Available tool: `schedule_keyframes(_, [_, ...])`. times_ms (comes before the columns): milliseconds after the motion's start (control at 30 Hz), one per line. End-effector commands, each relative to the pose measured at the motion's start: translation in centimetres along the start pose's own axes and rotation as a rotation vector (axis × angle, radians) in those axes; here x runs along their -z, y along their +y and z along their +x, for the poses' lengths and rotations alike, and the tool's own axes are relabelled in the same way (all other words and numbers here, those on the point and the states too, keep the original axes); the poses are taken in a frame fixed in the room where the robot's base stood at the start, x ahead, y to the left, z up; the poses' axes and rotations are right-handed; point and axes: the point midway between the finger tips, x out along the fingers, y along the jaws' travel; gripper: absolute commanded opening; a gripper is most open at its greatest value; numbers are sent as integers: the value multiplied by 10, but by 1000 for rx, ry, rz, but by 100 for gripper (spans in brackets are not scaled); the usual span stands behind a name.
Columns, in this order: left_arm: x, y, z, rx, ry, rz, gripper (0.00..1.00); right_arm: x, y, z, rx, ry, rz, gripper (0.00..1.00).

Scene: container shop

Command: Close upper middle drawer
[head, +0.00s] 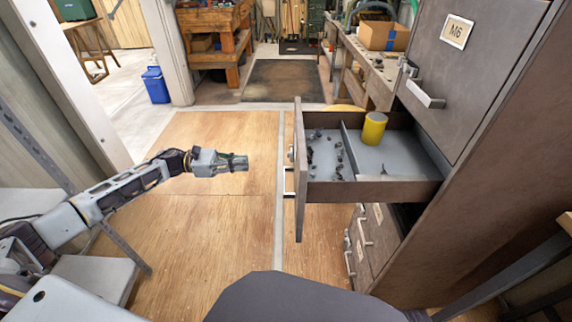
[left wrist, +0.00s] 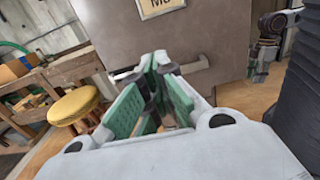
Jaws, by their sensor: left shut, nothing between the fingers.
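The open drawer (head: 385,191) sticks out of the dark cabinet on the right in the head view. A yellow cylinder (head: 374,129) and several small dark parts lie inside it, split by a divider. My left gripper (head: 246,162) is shut and empty, left of the drawer front (head: 300,170) with a gap between them. In the left wrist view its green-padded fingers (left wrist: 160,62) meet in front of a grey panel (left wrist: 200,45) with a handle and a label. Part of what looks like my right gripper (left wrist: 258,68) shows at the right edge there, its jaws unclear.
An upper grey front (head: 470,60) marked M6, with a handle, is above the drawer. Lower drawers (head: 372,235) sit beneath it. A workbench (head: 370,65) with a cardboard box is behind. The wooden floor (head: 215,220) around my left gripper is clear.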

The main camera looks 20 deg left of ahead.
Motion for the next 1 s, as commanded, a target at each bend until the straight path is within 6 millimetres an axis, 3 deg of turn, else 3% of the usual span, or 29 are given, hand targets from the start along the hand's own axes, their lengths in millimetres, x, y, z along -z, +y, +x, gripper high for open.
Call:
schedule_keyframes(367, [0, 0, 11, 0, -2, -1, 0, 0, 0, 0, 0, 2, 0, 40])
schedule_keyframes(1000, [0, 1, 86, -1, -3, -1, 0, 2, -1, -4, 3, 11, 0, 40])
